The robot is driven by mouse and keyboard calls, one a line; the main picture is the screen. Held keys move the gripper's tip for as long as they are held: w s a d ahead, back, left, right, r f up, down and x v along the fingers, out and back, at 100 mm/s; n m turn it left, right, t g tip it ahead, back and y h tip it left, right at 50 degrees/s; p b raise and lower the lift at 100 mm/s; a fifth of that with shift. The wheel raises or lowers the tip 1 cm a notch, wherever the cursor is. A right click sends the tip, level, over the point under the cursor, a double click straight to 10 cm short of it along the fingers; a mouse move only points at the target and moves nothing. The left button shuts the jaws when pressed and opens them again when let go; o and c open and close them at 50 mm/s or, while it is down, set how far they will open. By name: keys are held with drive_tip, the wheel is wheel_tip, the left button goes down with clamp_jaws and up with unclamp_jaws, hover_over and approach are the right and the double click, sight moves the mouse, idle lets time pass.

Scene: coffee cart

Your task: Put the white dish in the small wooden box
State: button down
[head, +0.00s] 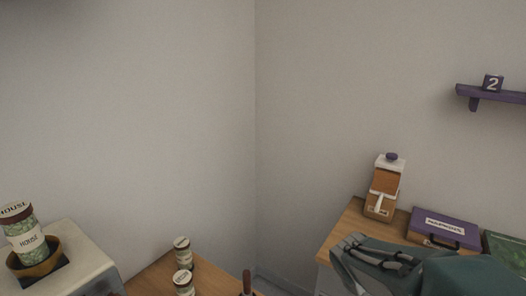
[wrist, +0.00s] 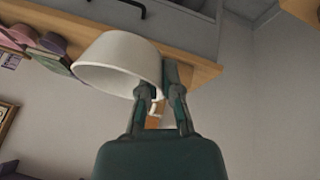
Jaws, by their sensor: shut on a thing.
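The white dish (wrist: 118,62) is a plain round bowl, tilted in the wrist view. My gripper (wrist: 158,86) is shut on its right rim, one finger on either side of the wall. In the head view my gripper (head: 347,248) is at the lower right, in front of the right-hand wooden counter; the dish does not show there. I cannot make out an open small wooden box in either view. A wood-and-white upright device with a purple knob (head: 384,188) stands on the right counter.
A purple case (head: 443,228) lies on the right counter (head: 345,222), beside a green item. Several labelled cans, one (head: 182,252) on the lower wooden surface, stand at left. A purple shelf (head: 490,94) with a "2" block is on the wall.

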drive_tip(key=w+a+f+n, duration=0.1)
drive_tip(key=w+a+f, duration=0.2)
drive_tip(key=w+f, duration=0.3)
drive_tip(key=w+a+f+n, duration=0.1)
drive_tip(key=w+a+f, duration=0.2)
drive_tip(key=f, duration=0.9)
drive_tip(key=w, duration=0.3)
drive_tip(key=shift+w+f+n+t+y, duration=0.2)
drive_tip(key=shift+f+n+t+y, duration=0.1)
drive_tip(key=shift+f+t+y, duration=0.1)
